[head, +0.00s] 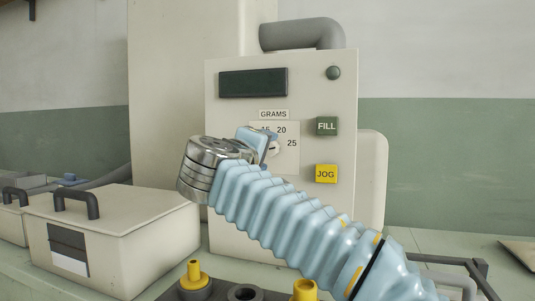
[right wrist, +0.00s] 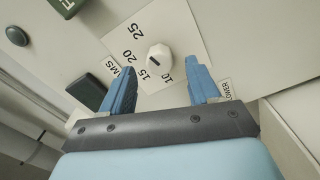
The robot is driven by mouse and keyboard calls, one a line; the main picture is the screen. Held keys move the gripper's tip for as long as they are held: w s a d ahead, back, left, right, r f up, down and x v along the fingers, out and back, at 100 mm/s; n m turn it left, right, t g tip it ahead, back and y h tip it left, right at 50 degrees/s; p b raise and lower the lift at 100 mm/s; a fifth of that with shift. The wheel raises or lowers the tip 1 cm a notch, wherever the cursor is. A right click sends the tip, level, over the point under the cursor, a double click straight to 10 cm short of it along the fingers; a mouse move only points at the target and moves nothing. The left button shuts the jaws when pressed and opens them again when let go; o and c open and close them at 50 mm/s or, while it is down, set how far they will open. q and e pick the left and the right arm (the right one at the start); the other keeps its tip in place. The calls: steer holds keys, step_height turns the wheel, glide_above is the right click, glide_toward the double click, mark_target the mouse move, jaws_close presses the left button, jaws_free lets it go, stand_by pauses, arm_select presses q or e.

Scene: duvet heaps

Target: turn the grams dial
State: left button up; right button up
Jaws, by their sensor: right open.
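The grams dial (right wrist: 159,57) is a small white knob with a dark mark, on a pale plate numbered 10, 15, 20 and 25. In the head view the dial (head: 274,148) is partly covered by my right gripper (head: 263,146), on an arm in a pale blue bellows sleeve. In the right wrist view the right gripper (right wrist: 161,75) is open, its two blue fingers on either side of the knob's near side with gaps to it. I cannot tell how far the fingertips are from the panel. The exact setting is unclear. My left gripper is not in view.
The panel (head: 228,120) also carries a dark display (head: 253,83), a green FILL button (head: 326,126), a yellow JOG button (head: 326,174) and a round green lamp or button (head: 333,73). A pale lidded box (head: 120,225) stands at left. Yellow-topped pieces (head: 195,275) stand in front.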

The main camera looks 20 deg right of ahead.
steer(key=v, duration=1)
steer(key=shift+s+a+b, duration=0.25)
steer(key=shift+b, duration=0.2)
